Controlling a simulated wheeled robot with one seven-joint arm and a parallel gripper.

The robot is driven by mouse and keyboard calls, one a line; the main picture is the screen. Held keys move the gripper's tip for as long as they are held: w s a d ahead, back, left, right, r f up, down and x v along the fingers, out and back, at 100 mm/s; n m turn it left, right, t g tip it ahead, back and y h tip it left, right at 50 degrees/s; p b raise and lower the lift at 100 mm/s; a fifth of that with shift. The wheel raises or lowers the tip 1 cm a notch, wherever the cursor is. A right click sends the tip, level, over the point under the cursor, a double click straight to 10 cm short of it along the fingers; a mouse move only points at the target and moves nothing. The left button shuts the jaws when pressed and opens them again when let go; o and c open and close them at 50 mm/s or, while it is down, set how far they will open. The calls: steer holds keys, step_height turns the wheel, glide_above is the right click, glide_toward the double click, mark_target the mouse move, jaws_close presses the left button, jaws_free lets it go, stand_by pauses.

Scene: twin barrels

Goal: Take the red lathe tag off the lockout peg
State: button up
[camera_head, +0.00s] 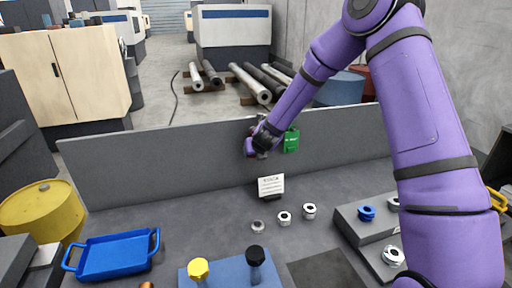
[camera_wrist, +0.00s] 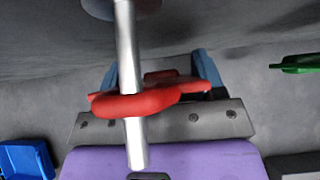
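The red lathe tag (camera_wrist: 135,104) is a thick red loop with a narrower part reaching right. In the wrist view it is around the metal lockout peg (camera_wrist: 127,60), whose free end points down in the picture. My gripper (camera_wrist: 157,70) has its two blue fingers spread wide, one to each side behind the tag. The tag overlaps the left finger and its right end lies by the right finger; contact is unclear. In the head view my gripper (camera_head: 262,142) is at the grey upright panel and hides the red tag and the peg.
A green tag (camera_head: 291,140) hangs on the panel (camera_head: 160,155) just right of my gripper; it also shows in the wrist view (camera_wrist: 295,63). A white card (camera_head: 271,185) and several metal rings stand on the bench below. A blue tray (camera_head: 115,255) is at the left.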

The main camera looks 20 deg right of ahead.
steer(key=shift+r, duration=0.2)
stand_by(0.3)
steer(key=shift+s, duration=0.15)
steer(key=shift+s+r, duration=0.25)
steer(key=shift+s, duration=0.65)
steer(key=shift+s+r, duration=0.25)
steer(key=shift+s, duration=0.6)
steer(key=s, duration=0.7)
